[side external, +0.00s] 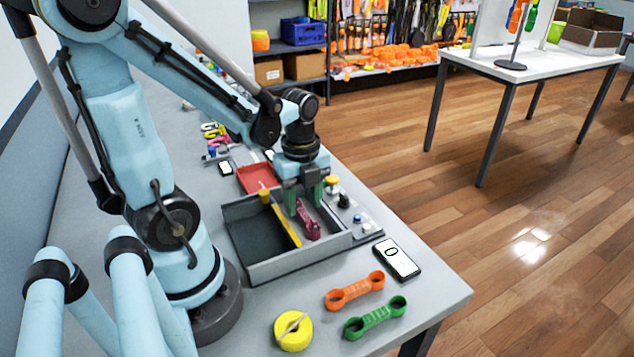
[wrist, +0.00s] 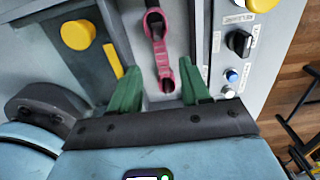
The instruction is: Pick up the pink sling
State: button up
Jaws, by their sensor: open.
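The pink sling (side external: 308,222) lies in the narrow right compartment of the grey tray box (side external: 287,265). In the wrist view the pink sling (wrist: 159,52) runs away from me as a long strap with a loop at each end. My gripper (side external: 305,204) has green fingers and points down at this compartment. In the wrist view my gripper (wrist: 160,92) is open, with one green finger to each side of the sling's near loop. I cannot tell whether either finger touches the sling.
An orange sling (side external: 355,291), a green sling (side external: 375,317), a yellow roll (side external: 293,331) and a phone-like display (side external: 396,259) lie in front.

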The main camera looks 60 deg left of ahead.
aim_at(305, 215)
jog(key=shift+w+d+f, duration=0.1)
jog(key=shift+w+f, duration=0.05)
jog(key=shift+f, duration=1.5)
grip_shut()
